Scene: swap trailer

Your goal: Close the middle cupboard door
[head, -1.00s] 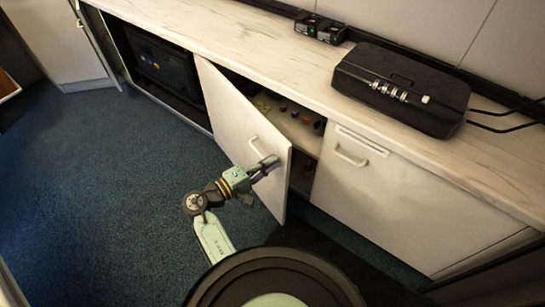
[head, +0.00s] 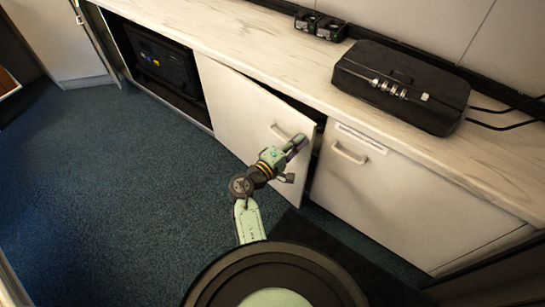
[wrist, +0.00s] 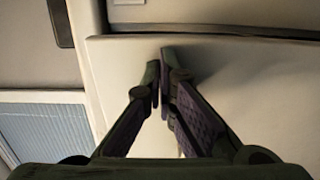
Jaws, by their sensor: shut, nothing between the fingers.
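The middle cupboard door (head: 245,112) is a white panel hinged on its left side. It stands slightly ajar, with a narrow dark gap along its top and right edge. Its pale handle (head: 281,130) is near the upper right. My gripper (head: 299,143) is at the door's outer face, right of the handle and close to the free edge. In the wrist view my gripper (wrist: 160,68) is shut and empty, its fingertips against or very near the white door panel (wrist: 240,85). I cannot tell whether they touch. The cupboard's inside is almost wholly hidden.
The right cupboard door (head: 375,190) is shut. The left cupboard is open and holds a black box (head: 160,60). The worktop (head: 240,45) carries a black case (head: 400,88) and two small dark devices (head: 320,25). The blue carpet (head: 120,180) at left is clear.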

